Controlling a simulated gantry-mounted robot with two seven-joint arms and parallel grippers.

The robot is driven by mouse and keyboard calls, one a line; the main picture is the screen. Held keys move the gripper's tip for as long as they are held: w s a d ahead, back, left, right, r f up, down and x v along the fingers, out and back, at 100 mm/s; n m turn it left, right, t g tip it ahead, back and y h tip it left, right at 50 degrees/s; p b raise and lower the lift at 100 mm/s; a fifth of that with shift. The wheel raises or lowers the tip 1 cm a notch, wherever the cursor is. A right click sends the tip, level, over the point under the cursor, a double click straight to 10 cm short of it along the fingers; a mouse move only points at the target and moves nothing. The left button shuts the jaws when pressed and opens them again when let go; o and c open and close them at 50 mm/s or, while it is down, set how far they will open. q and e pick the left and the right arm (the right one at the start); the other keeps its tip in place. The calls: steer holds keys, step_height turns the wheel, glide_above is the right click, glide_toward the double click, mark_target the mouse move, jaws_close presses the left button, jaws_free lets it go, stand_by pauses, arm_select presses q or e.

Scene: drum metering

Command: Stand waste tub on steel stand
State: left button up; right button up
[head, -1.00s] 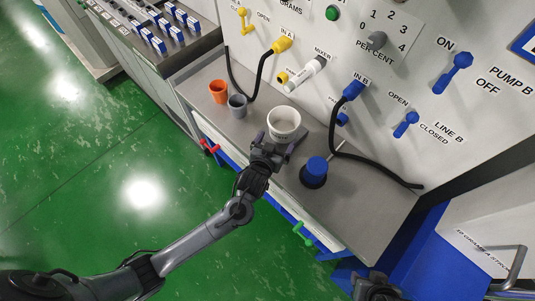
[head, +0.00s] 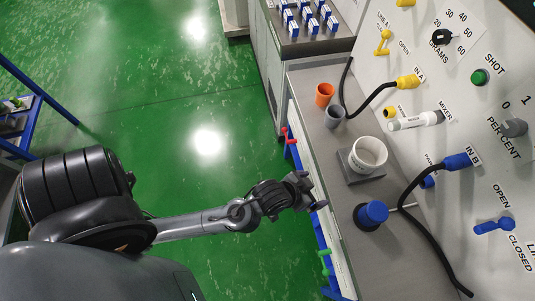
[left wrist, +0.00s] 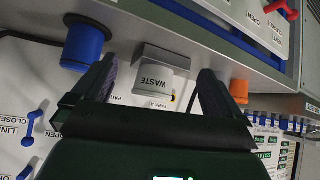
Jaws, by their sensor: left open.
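The white waste tub (head: 369,152) stands upright on the grey steel stand (head: 353,172) on the bench, toward the side nearer the panel. In the left wrist view, which is upside down, the tub (left wrist: 156,82) shows its WASTE label between my fingers but beyond them, against the stand (left wrist: 165,57). My left gripper (head: 314,191) is open and empty, out by the bench's front edge, clear of the tub. My right gripper is not in view.
An orange cup (head: 325,94) and a grey cup (head: 334,117) stand on the bench beyond the stand. A blue-topped container (head: 371,215) stands nearer, beside it. Black hoses run from the panel near the bench. Green floor lies open to the left.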

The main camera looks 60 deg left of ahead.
arm_select(q)
steer(key=s+a+g, duration=0.2)
steer(key=s+a, duration=0.1)
steer(key=s, duration=0.3)
steer(key=s+a+m+g+y, duration=0.1)
steer(key=s+a+g, duration=0.2)
steer(key=s, duration=0.4)
steer(key=shift+r+m+g, duration=0.15)
steer(key=shift+m+g, duration=0.15)
steer(key=shift+d+r, duration=0.1)
step_height(320, 180, up, 29)
steer(key=p, duration=2.9)
